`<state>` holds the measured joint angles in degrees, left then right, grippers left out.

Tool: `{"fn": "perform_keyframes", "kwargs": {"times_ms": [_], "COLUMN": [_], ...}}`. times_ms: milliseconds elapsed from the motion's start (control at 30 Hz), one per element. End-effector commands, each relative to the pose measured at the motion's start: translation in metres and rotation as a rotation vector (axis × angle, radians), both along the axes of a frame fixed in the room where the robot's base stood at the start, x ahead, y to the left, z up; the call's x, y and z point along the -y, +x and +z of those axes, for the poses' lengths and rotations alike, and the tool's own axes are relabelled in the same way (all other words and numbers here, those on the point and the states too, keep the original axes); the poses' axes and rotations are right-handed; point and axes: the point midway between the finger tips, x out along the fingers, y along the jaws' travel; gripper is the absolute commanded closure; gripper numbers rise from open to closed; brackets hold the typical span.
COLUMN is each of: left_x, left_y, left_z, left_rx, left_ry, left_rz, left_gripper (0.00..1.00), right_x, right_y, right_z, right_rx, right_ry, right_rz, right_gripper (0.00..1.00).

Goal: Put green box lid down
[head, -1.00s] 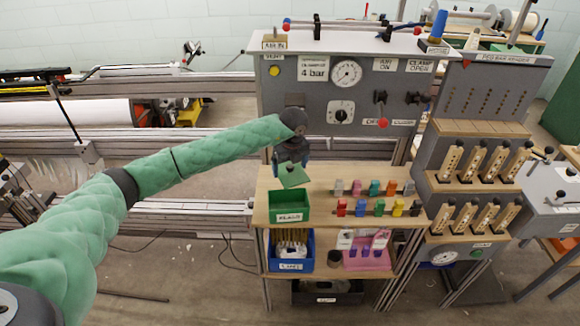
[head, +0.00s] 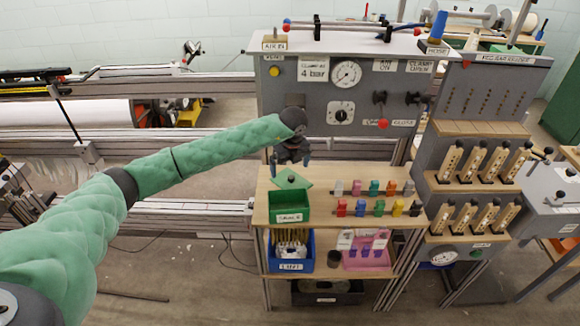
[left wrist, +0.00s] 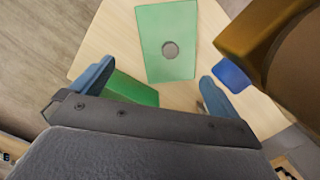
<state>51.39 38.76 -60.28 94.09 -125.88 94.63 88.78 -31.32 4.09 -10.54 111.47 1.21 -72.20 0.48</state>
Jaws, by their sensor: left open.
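The green box lid (head: 294,178), a flat green plate with a dark round knob, lies on the wooden shelf top just behind the open green box (head: 289,207). In the left wrist view the lid (left wrist: 180,65) lies flat, knob up, and part of the box (left wrist: 135,89) shows beside it. My left gripper (head: 290,160) is open, above and behind the lid. Its two blue fingertips (left wrist: 157,75) are spread wide and empty, apart from the knob. The box's inside is partly hidden. My right gripper is not recognisable in these views.
Rows of coloured clips (head: 374,207) stand right of the box. A grey gauge panel (head: 345,100) rises behind the shelf. A blue bin (head: 291,266) sits below. A brown object with a blue end (left wrist: 260,50) is close by the left wrist; I cannot tell what it is.

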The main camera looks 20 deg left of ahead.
Motion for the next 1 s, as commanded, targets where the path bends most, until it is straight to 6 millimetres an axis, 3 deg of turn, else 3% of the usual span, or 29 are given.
{"fn": "perform_keyframes", "kwargs": {"times_ms": [367, 633, 767, 1000], "left_x": [0.001, 0.002, 0.003, 0.005], "left_y": [0.000, -0.001, -0.002, -0.005], "left_z": [0.012, 0.029, 0.039, 0.069], "left_rx": [0.001, 0.002, 0.001, 0.003], "left_ry": [-0.001, -0.001, 0.000, -0.001], "left_rz": [0.000, 0.000, -0.001, 0.000], "left_gripper": [0.00, 0.00, 0.00, 0.00], "right_x": [0.006, 0.002, 0.000, -0.003], "right_y": [-0.006, 0.010, -0.002, 0.003], "right_z": [-0.041, -0.003, 0.014, 0.059], "right_rx": [-0.013, 0.009, -0.009, 0.000], "right_ry": [-0.011, -0.005, -0.001, 0.008], "right_rz": [0.002, 0.003, 0.002, 0.002], "right_gripper": [1.00, 1.00, 1.00, 1.00]}}
